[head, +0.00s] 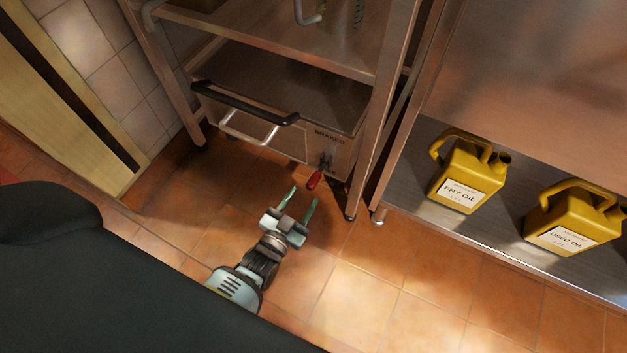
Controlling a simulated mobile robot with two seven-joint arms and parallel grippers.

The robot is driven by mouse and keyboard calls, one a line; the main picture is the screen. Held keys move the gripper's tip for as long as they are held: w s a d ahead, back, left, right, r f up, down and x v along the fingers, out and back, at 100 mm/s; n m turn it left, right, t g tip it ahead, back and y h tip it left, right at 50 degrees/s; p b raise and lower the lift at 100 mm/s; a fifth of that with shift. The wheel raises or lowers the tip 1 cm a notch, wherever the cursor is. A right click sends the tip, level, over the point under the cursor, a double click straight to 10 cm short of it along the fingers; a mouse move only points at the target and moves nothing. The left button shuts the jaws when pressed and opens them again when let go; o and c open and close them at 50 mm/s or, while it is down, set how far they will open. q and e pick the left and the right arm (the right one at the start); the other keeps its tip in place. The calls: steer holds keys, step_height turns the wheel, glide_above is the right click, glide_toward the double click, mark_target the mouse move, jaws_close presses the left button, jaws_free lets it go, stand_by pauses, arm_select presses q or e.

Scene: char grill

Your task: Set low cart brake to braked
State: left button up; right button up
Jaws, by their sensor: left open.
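The low cart (285,126) is a metal box on the floor under a steel rack, with a black handle bar (243,106) along its front top edge. The word BRAKED is printed on the right of its front face. Below that word is the brake lever (314,180), with a red grip that hangs down and toward me. My left gripper (302,196) is open and empty, with its green fingers pointing at the cart's front. It is just below and left of the red grip and looks apart from it. My right gripper is not in view.
A rack leg (359,190) stands close to the right of the lever. Yellow jugs labelled FRY OIL (466,180) and USED OIL (570,222) stand on a low shelf (405,195) at right. The tiled floor (370,275) in front is clear.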

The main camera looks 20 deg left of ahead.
mark_target(313, 181)
arm_select(q)
steer(key=w+b, duration=0.2)
steer(key=w, duration=0.3)
steer(key=shift+d, duration=0.15)
steer(key=shift+w+b, duration=0.3)
steer(key=shift+w, duration=0.45)
steer(key=shift+c, duration=0.4)
jaws_close()
